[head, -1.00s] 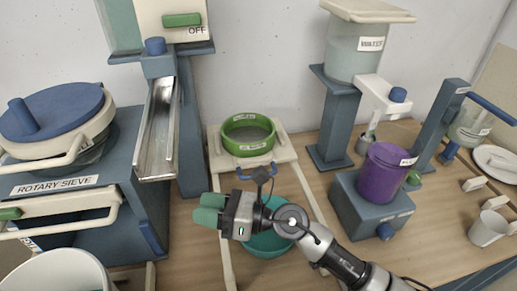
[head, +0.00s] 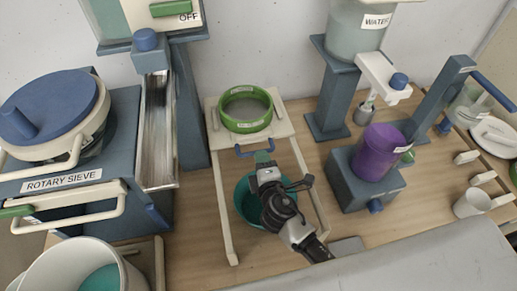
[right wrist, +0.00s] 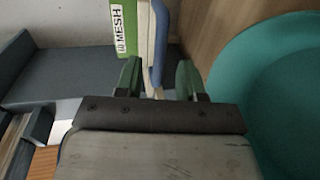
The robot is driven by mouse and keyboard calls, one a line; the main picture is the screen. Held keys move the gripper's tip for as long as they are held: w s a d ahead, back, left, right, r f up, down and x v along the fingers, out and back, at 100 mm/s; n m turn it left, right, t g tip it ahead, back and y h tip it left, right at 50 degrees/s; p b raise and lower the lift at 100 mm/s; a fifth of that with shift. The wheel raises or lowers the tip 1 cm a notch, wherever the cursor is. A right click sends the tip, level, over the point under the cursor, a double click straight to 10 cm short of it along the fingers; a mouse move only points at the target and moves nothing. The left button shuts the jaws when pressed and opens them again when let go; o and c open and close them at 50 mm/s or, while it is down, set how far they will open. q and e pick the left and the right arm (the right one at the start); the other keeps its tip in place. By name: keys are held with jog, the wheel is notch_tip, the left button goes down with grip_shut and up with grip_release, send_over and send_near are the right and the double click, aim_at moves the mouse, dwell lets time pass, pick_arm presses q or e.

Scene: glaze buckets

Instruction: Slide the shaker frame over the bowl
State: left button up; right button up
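The shaker frame (head: 282,128) is a cream board on two pale rails, carrying a green mesh ring (head: 246,126) and a blue handle (head: 243,152) at its front. The teal bowl (head: 245,204) stands between the rails, in front of the frame and partly hidden by my right arm; it also shows in the right wrist view (right wrist: 270,85). My right gripper (head: 263,158) is at the handle. In the right wrist view its green fingers (right wrist: 158,78) are apart, with the blue handle (right wrist: 158,45) between them and gaps on both sides. My left gripper is not in view.
The rotary sieve (head: 120,150) and a metal chute (head: 158,135) stand left. A white bucket (head: 60,268) is at the lower left. A blue block with a purple cup (head: 375,155) stands right of the rails. Bare wood (head: 345,222) lies in front of the block.

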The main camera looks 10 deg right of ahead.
jog(key=shift+w+f, duration=0.2)
jog(key=shift+w, duration=0.9)
jog(key=shift+w+f, duration=0.2)
jog(key=shift+w, duration=0.9)
jog(key=shift+c, duration=0.3)
grip_shut()
